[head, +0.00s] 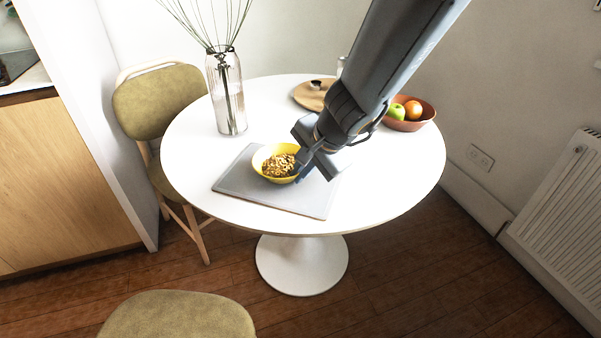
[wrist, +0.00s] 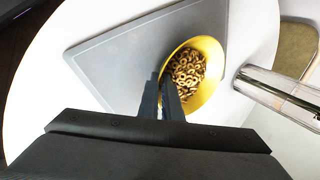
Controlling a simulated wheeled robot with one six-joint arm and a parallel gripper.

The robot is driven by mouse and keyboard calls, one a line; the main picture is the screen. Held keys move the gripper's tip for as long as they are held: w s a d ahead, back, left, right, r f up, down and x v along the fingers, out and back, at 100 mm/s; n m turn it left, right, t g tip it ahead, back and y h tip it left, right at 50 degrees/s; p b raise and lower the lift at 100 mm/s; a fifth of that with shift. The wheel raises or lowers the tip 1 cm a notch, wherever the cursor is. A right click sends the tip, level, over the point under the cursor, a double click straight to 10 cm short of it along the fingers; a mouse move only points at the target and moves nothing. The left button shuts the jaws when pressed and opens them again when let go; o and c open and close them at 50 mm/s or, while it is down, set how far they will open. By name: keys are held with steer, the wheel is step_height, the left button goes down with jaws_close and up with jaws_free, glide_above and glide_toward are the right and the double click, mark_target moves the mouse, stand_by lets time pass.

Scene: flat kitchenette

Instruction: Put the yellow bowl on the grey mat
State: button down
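The yellow bowl (head: 260,158), filled with ring-shaped cereal, is over the back part of the grey mat (head: 240,186) on the round white table. In the wrist view the bowl (wrist: 212,88) overlaps one edge of the mat (wrist: 115,60). My gripper (head: 302,173) is at the bowl's right side. In the wrist view its two fingers (wrist: 163,92) are close together, one on each side of the bowl's rim, pinching it. The bowl looks about upright. I cannot tell whether its base touches the mat or hangs slightly above it.
A glass vase with stems (head: 228,100) stands behind left of the bowl; it also shows in the wrist view (wrist: 285,92). A round wooden board (head: 308,97) and a brown fruit bowl (head: 408,125) are at the back. The mat's front part and nearby tabletop (head: 385,185) are clear.

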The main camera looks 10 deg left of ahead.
steer(key=shift+f, duration=0.1)
steer(key=c, duration=2.2)
jaws_free()
steer(key=shift+r, duration=0.25)
steer(key=p+v, duration=0.5)
steer(key=v, duration=0.7)
steer(key=s+d+f+n+g+h, duration=0.1)
steer(key=s+d, duration=0.3)
steer(key=d, duration=0.5)
steer(key=s+d+f+n+g+h, duration=0.1)
steer(key=s+d+n+h, duration=0.1)
steer(key=d, duration=0.8)
steer(key=s+d+f+n+g+h, duration=0.1)
steer(key=s+d+n, duration=0.2)
steer(key=s+d, duration=0.3)
steer(key=shift+s+d+f+g+h, duration=0.1)
steer(key=shift+d+f+h, duration=0.05)
steer(key=shift+d, duration=0.5)
steer(key=shift+s+d+f+g+h, duration=0.1)
steer(key=shift+d, duration=0.5)
steer(key=shift+s+d+f+g+h, duration=0.1)
steer(key=shift+d+f+h, duration=0.05)
steer(key=shift+d, duration=0.5)
